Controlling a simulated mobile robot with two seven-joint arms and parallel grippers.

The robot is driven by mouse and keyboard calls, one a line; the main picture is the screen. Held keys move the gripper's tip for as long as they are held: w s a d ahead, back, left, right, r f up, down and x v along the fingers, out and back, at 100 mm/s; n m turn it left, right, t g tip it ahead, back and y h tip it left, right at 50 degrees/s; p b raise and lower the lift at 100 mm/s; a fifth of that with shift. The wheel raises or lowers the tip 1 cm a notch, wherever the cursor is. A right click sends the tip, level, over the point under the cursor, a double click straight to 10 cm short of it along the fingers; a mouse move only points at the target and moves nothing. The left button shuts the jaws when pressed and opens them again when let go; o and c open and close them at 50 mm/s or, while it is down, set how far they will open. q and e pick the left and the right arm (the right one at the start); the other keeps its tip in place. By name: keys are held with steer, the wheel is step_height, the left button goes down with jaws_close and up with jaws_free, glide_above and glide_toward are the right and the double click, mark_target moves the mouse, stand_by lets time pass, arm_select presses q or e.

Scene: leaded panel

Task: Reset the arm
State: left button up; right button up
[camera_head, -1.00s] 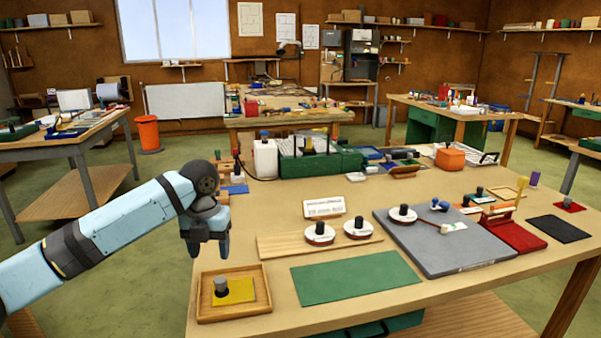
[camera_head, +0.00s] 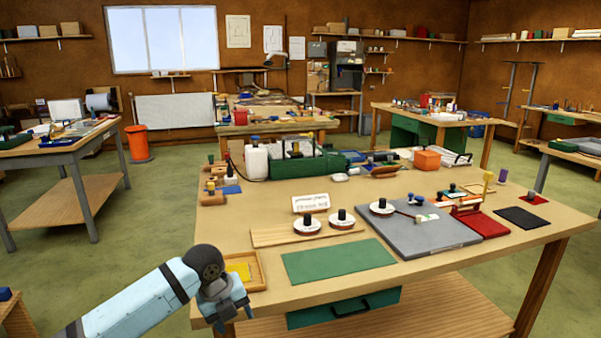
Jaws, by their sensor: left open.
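My left gripper (camera_head: 232,312) is at the lower left of the head view, at the front left corner of the workbench (camera_head: 440,262). It is open, points downward, and I see nothing between its fingers. Behind it is a wooden tray (camera_head: 258,277) with a yellow piece (camera_head: 240,270) in it, partly hidden by my arm. My right gripper is not in view.
A green mat (camera_head: 338,260) lies at the bench's front, with a wooden board (camera_head: 290,234) carrying two round reels behind it. A grey slab (camera_head: 425,238), a red pad (camera_head: 481,222) and a black pad (camera_head: 524,217) lie to the right. Floor is free left of the bench.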

arm_select(q)
steer(key=s+d+f+n+t+h, duration=0.25)
steer(key=s+d+f+n, duration=0.3)
steer(key=f, duration=0.35)
steer(key=s+a+f+n+t+h, duration=0.1)
steer(key=s+f+n+t, duration=0.1)
steer(key=s+f+n, duration=0.4)
steer(key=s+a+f+n+t, duration=0.1)
steer(key=s+f+n+t, duration=0.15)
steer(key=s+n, duration=0.6)
steer(key=s+a+f+n+t+y, duration=0.2)
steer(key=s+a+f+n+y, duration=0.1)
steer(key=s+a+n, duration=0.7)
step_height(320, 180, up, 14)
steer(key=d+m+p, duration=0.1)
steer(key=m+p, duration=0.1)
steer(key=p, duration=1.4)
steer(key=shift+s+d+f+t, duration=0.15)
steer(key=shift+s+t, duration=0.15)
steer(key=shift+s, duration=0.1)
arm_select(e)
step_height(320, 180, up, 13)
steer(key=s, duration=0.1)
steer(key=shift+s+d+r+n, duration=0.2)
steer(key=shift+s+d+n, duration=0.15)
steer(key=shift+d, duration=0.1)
